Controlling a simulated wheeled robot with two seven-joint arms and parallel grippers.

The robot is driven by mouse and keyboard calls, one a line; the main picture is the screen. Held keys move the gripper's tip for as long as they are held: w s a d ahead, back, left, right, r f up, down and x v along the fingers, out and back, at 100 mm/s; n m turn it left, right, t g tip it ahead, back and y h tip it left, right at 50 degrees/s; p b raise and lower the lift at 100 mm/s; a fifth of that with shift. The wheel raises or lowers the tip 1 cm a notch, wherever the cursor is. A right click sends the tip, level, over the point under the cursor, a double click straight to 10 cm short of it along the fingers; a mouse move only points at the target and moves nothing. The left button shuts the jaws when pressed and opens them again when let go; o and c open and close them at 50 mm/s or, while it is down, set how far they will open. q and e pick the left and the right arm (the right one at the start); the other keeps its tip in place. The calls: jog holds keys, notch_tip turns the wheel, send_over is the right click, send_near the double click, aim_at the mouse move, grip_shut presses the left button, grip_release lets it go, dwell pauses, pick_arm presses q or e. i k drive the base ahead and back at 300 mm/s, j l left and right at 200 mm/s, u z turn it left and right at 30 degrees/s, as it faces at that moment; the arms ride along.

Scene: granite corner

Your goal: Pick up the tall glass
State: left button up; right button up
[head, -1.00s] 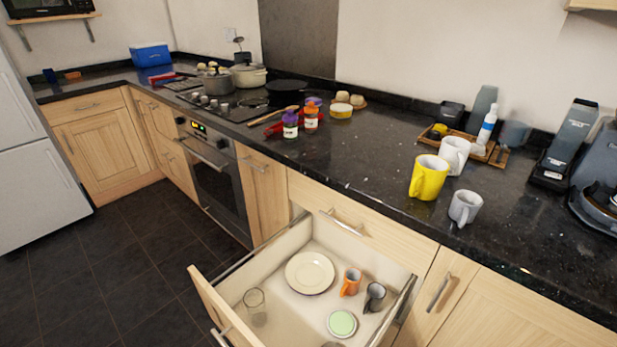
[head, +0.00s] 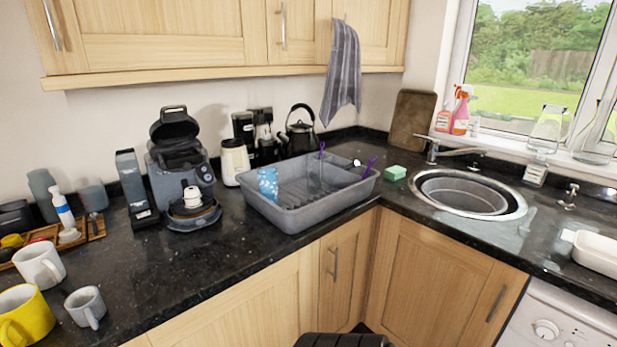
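A clear, tall glass (head: 317,175) appears to stand in the grey dish rack (head: 290,217) on the counter; it is see-through and its outline is faint. A blue patterned cup (head: 268,182) stands left of it in the same rack. Another clear glass vessel (head: 547,128) stands on the windowsill at the right. I cannot tell for sure which one is the tall glass of the task. Neither of my grippers is in view.
The sink (head: 462,195) is right of the rack, with a green sponge (head: 395,173) between. A black appliance (head: 180,160), a kettle (head: 299,132) and mugs (head: 39,264) stand on the counter. A towel (head: 343,75) hangs above. Counter space before the rack is clear.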

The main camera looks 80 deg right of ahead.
aim_at(314, 162)
jog(key=k+z, duration=0.3)
jog(key=k+l+z, duration=0.25)
jog(key=i+j+z, duration=0.15)
jog(key=z, duration=0.2)
jog(key=i+j+z, duration=0.15)
jog(key=z, duration=0.25)
jog(key=i+j+z, duration=0.15)
jog(key=z, duration=0.2)
jog(key=k+j, duration=0.1)
jog(key=k, duration=0.25)
